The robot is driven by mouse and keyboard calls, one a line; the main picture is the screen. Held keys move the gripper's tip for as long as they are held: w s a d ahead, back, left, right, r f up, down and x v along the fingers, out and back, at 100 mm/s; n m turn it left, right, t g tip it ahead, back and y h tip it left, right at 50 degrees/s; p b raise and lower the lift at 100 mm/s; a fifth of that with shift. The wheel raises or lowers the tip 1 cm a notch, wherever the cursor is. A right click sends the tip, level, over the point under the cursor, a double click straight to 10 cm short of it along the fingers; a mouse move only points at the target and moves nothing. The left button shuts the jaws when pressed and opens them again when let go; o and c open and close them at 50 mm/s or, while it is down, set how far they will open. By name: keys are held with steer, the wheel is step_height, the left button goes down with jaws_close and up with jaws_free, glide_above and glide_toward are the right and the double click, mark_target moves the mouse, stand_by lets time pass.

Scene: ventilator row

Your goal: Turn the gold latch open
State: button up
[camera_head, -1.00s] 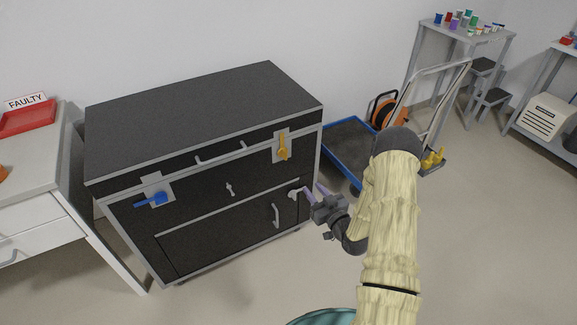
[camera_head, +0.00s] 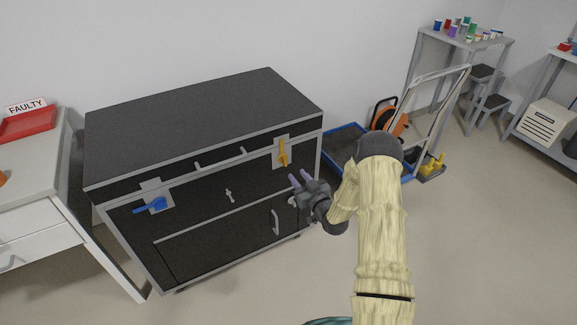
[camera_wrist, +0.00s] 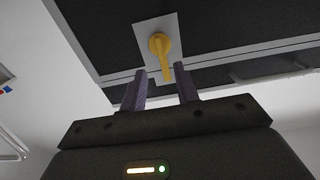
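The gold latch (camera_head: 283,153) is on a pale plate at the upper right of the black cabinet's front, its handle pointing roughly down. It also shows in the wrist view (camera_wrist: 160,50), near the top middle, with its handle end between the lines of my two fingers. My gripper (camera_head: 298,178) is just below the latch in the head view, fingers pointing up toward it. In the wrist view my gripper (camera_wrist: 161,88) is open, its two purple fingers apart, with nothing between them. The fingers appear short of the latch and not touching it.
The black cabinet (camera_head: 200,125) also carries a blue latch (camera_head: 152,205) at left, a small centre handle (camera_head: 229,195) and a lower door handle (camera_head: 275,222). A blue-rimmed cart (camera_head: 345,140) stands close at its right. A white desk (camera_head: 45,190) stands at left.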

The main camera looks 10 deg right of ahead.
mark_target(286, 162)
steer(key=x, duration=0.7)
steer(key=shift+w+b, duration=0.35)
steer(key=shift+a, duration=0.1)
steer(key=shift+c, duration=0.2)
jaws_close()
